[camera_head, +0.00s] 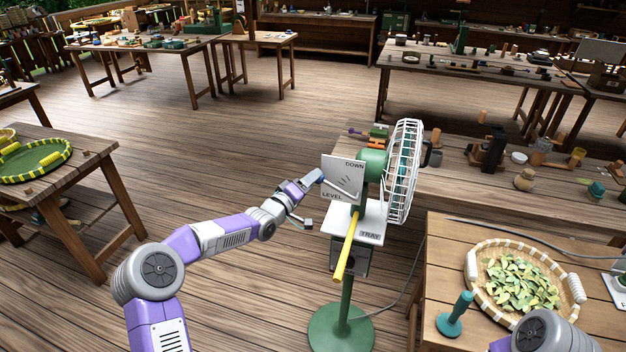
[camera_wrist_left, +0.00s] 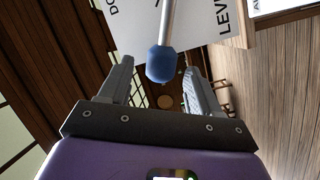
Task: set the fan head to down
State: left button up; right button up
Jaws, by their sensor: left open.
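The fan (camera_head: 402,170) stands on a green post and round base, its white wire cage facing right. A white plate (camera_head: 343,176) on its left side reads DOWN at the top and LEVEL lower down. In the left wrist view, a pale lever with a blue knob (camera_wrist_left: 160,65) crosses this plate. My left gripper (camera_head: 312,196) is at the plate's left edge. Its jaws are open, and the knob shows between the two fingers in the left wrist view (camera_wrist_left: 160,88). I cannot tell whether they touch it. The right gripper is out of view.
A yellow rod (camera_head: 346,247) sticks out toward me beside a plate marked TRAY (camera_head: 371,236). At right, a round basket (camera_head: 474,268) of green leaves and a teal-handled tool (camera_head: 455,315) rest on a table. A workbench (camera_head: 470,190) stands behind the fan.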

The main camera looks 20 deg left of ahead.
pick_arm(q)
jog(key=shift+x, duration=0.95)
grip_shut()
